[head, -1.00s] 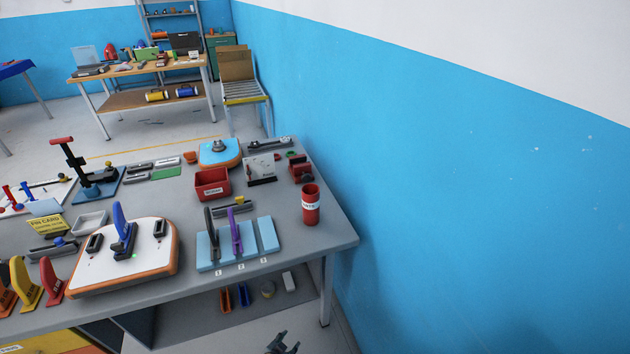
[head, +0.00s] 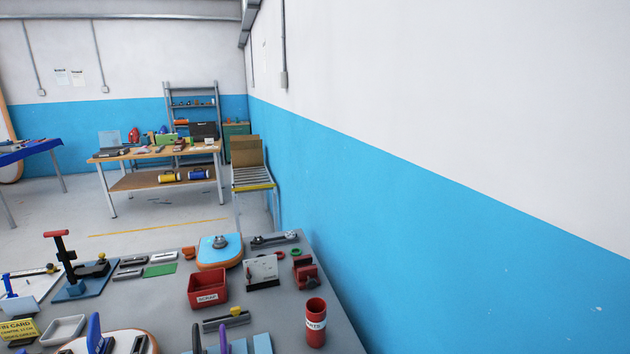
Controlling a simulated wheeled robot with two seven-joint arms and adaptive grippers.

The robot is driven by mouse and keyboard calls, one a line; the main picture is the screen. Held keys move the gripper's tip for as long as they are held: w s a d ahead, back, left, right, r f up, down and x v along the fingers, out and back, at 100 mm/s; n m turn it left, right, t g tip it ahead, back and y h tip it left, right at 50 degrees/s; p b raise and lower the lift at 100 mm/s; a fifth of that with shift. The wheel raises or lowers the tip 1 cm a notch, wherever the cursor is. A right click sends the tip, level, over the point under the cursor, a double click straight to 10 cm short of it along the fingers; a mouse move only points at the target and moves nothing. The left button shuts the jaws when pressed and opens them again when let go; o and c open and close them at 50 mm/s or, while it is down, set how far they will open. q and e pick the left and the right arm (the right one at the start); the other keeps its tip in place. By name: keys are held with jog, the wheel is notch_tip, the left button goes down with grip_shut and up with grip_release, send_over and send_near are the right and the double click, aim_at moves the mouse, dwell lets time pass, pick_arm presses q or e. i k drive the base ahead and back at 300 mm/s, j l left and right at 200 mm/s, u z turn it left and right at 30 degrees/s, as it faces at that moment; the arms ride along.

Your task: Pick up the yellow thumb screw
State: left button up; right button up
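A small yellow piece (head: 236,311), possibly the yellow thumb screw, sits at the right end of a grey bar (head: 218,322) on the grey workbench. It is too small to make out its shape for sure. The bar lies just in front of the red scrap bin (head: 207,289). Another small yellowish knob (head: 102,256) shows at the dark clamp on the blue plate, further left. Neither of my grippers is in view.
A red cup (head: 316,322) stands near the right edge of the grey workbench (head: 150,294). A blue-topped board (head: 219,250) and a red block (head: 305,271) lie further back. A blue wall runs along the right. A wooden table (head: 156,153) stands beyond open floor.

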aim_at(235, 312)
jog(key=i+j+u, duration=0.3)
jog(key=i+u, duration=0.3)
jog(key=j+u, duration=0.3)
jog(key=k+l+z, duration=0.05)
